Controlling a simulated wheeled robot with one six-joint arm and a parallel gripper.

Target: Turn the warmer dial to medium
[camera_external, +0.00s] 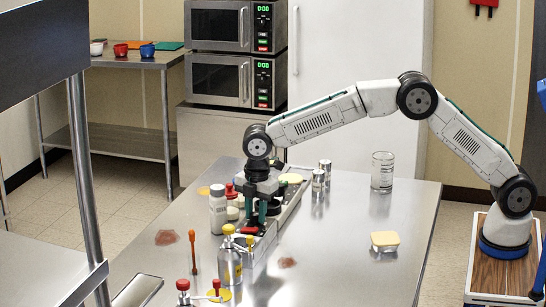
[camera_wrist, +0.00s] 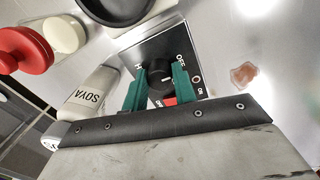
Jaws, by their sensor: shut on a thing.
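The warmer (camera_external: 290,205) is a long, low grey unit on the steel table. In the wrist view its dark control panel (camera_wrist: 148,47) carries a round black dial (camera_wrist: 160,82) with a short white mark that appears to point right. "OFF" is printed up and right of the dial, and an "H" shows to its left; other markings are hidden by the fingers. My gripper (camera_external: 257,212) points down at the warmer's near end. In the wrist view its green fingers (camera_wrist: 160,74) are shut on the dial, one on each side. A red switch lies just below the dial.
A white soya bottle (camera_wrist: 97,88) stands close left of the panel, with red-topped jars beyond. A silver yellow-topped bottle (camera_external: 230,262) stands in front. Two metal shakers, a glass beaker (camera_external: 382,172) and a yellow-lidded tub (camera_external: 385,241) stand to the right. The front right table is clear.

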